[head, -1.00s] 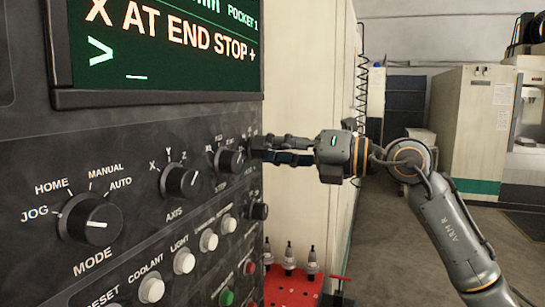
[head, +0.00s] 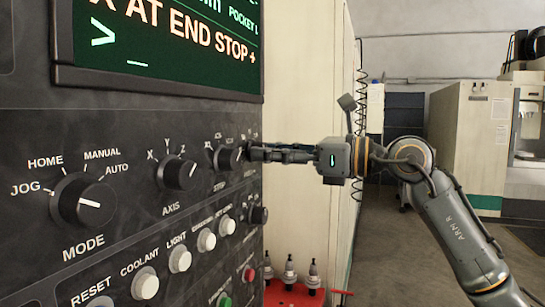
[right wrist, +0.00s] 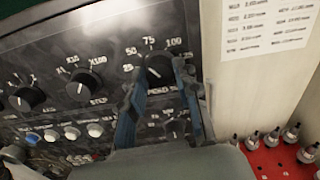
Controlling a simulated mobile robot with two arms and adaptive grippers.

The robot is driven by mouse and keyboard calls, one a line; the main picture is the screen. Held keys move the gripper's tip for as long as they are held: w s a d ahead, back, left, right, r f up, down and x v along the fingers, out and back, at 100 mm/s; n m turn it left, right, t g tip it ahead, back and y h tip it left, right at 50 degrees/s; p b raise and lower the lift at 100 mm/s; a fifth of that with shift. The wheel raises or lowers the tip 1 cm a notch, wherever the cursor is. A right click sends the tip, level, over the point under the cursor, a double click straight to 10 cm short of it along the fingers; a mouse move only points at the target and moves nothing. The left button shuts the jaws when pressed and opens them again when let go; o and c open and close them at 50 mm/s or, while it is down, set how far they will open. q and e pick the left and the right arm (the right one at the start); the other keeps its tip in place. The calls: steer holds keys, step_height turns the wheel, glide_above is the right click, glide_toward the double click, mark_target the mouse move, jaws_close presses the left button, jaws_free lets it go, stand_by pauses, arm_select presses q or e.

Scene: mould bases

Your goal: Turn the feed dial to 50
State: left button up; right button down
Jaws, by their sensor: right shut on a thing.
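The feed dial (right wrist: 158,65) is a black knob at the right end of the upper dial row on the dark control panel (head: 120,140). In the right wrist view its scale reads 25, 50, 75 and 100, running from its left over the top. My right gripper (right wrist: 160,77) is shut on the dial, one blue-sided finger on each side. In the head view my right gripper (head: 254,153) reaches the panel from the right and its fingers hide most of the dial. I cannot read the dial's pointer clearly. My left gripper is out of view.
The step dial (head: 226,158) is close left of the fingers, with the axis dial (head: 176,174) and mode dial (head: 83,203) further left. Push buttons (head: 206,240) line up below. A red rack (head: 290,297) with tool holders stands lower right.

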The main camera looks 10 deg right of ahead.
steer(key=shift+f+n, duration=0.15)
steer(key=shift+n, duration=0.35)
steer(key=c, duration=1)
jaws_free()
steer(key=shift+o, duration=0.2)
steer(key=v, duration=1.2)
